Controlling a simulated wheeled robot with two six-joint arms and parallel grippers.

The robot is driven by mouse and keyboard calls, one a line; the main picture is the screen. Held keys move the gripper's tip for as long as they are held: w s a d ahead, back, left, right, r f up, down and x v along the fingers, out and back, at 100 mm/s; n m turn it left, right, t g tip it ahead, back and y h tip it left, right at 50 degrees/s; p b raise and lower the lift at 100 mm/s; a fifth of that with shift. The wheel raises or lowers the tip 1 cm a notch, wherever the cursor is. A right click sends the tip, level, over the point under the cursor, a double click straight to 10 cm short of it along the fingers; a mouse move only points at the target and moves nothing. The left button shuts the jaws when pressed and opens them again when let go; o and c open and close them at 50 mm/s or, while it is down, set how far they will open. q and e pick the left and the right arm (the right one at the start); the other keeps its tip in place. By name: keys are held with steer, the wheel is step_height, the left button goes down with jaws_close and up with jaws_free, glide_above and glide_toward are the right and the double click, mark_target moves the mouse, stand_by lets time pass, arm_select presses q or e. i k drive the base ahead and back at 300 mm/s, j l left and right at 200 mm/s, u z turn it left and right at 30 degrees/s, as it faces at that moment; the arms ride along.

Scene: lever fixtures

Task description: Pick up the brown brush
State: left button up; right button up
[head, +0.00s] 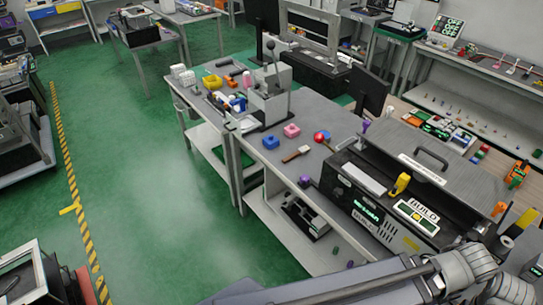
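The brown brush (296,153) lies flat on the grey workbench (262,157), in the middle of the head view. Its darker end points to the lower left and its brown end to the upper right. A pink block (291,130) and a blue block (271,142) sit close behind it and to its left. Nothing touches or covers it. Neither of my grippers shows; only grey links of my own arm cross the bottom right of the view.
A large grey machine (387,205) with a yellow object and a BUILD sign stands right of the brush. A lever fixture (270,90) stands farther back. Green floor is clear to the left.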

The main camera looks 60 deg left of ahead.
mark_target(301, 151)
steer(key=u, duration=0.45)
steer(key=k+u, duration=0.1)
steer(key=u, duration=0.75)
steer(key=k+u, duration=0.15)
steer(key=u, duration=0.25)
